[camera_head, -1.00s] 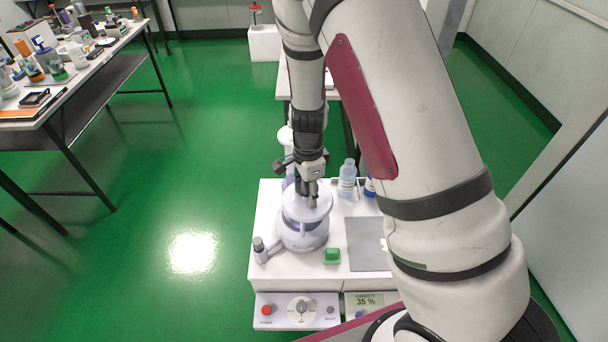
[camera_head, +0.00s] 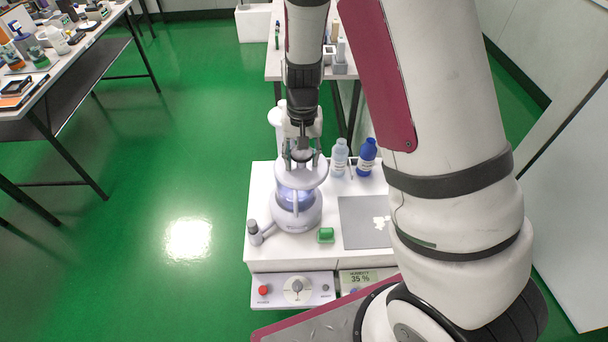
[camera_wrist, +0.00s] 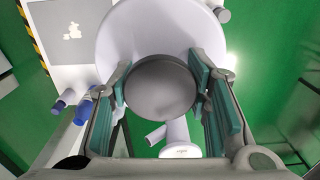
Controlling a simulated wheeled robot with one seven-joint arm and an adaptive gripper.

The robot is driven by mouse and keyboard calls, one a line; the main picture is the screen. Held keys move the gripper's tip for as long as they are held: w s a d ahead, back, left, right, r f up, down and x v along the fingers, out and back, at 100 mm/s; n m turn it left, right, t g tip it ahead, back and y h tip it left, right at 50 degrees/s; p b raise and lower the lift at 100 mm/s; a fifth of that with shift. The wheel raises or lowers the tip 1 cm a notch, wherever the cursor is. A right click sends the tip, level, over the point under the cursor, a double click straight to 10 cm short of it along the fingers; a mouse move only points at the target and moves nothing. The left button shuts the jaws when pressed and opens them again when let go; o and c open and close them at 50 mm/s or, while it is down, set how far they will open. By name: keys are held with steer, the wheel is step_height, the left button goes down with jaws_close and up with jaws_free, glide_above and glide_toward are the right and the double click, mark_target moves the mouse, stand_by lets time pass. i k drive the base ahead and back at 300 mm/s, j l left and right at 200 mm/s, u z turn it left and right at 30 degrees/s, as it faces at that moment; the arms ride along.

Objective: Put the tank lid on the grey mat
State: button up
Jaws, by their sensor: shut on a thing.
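The tank lid (camera_head: 318,174) is a pale disc with a round dark grey knob (camera_wrist: 160,88). My gripper (camera_head: 302,158) is shut on the knob, with a teal-padded finger on each side in the wrist view. The lid is raised above the tank (camera_head: 298,218), a round pale vessel with a bluish upper part, and a gap shows between them. The grey mat (camera_head: 360,232) lies flat on the white bench to the right of the tank, with a white mark on it. In the wrist view the mat (camera_wrist: 88,18) is at upper left, beside the lid.
A pale bottle (camera_head: 339,160) and a blue bottle (camera_head: 366,158) stand behind the mat. A control panel (camera_head: 292,291) is at the bench front. My arm stands just right of the mat.

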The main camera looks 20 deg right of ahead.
mark_target(379, 219)
steer(key=k+l+z, duration=0.1)
steer(key=z, duration=0.3)
steer(key=k+l+z, duration=0.15)
steer(key=z, duration=0.2)
steer(key=l+z, duration=0.15)
steer(key=z, duration=0.25)
steer(key=k, duration=0.05)
